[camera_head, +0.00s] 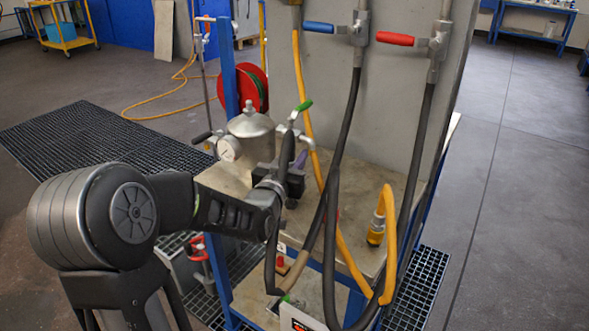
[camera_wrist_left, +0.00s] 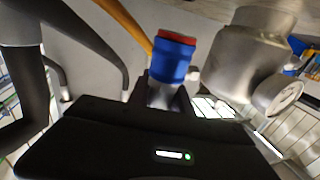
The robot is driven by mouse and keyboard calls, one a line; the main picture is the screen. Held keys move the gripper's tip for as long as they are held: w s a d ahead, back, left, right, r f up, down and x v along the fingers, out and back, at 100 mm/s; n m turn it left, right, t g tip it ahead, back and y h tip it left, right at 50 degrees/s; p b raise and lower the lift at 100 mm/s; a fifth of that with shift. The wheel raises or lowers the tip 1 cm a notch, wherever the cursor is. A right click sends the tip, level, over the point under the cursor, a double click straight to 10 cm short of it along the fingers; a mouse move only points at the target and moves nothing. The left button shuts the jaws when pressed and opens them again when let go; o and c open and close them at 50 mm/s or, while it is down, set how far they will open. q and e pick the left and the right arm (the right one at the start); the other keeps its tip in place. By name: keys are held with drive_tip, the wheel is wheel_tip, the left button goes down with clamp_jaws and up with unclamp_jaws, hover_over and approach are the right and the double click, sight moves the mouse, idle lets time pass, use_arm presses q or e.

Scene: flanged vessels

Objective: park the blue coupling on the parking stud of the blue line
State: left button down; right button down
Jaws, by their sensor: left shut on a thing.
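In the left wrist view the blue coupling (camera_wrist_left: 173,58), a blue sleeve with a red end and a metal lower part, stands between the fingers of my left gripper (camera_wrist_left: 165,98). The gripper is shut on it. In the head view my left gripper (camera_head: 288,182) is above the bench, just right of the vessel; the coupling is largely hidden there. The blue line's valve has a blue lever (camera_head: 319,27), with a black hose (camera_head: 347,115) hanging from it. I cannot make out the blue line's parking stud. My right gripper is not in view.
A lidded metal vessel (camera_head: 251,130) with a gauge (camera_head: 229,149) stands on the bench. A yellow coupling (camera_head: 376,230) with a looped yellow hose stands at the bench's right. A red-levered valve (camera_head: 395,39) and black hoses hang in front of the grey panel (camera_head: 400,110).

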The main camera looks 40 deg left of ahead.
use_arm(q)
wheel_tip(320, 180, up, 5)
drive_tip(key=shift+f, duration=0.1)
idle(0.7)
wheel_tip(320, 180, down, 6)
drive_tip(key=b, duration=0.6)
drive_tip(key=shift+b, duration=0.35)
drive_tip(key=shift+b, duration=0.85)
idle(1.8)
drive_tip(key=shift+f, duration=0.2)
drive_tip(key=shift+f+b, duration=0.3)
drive_tip(key=shift+b, duration=0.2)
drive_tip(key=shift+f+b, duration=1.35)
drive_tip(key=shift+b, duration=0.25)
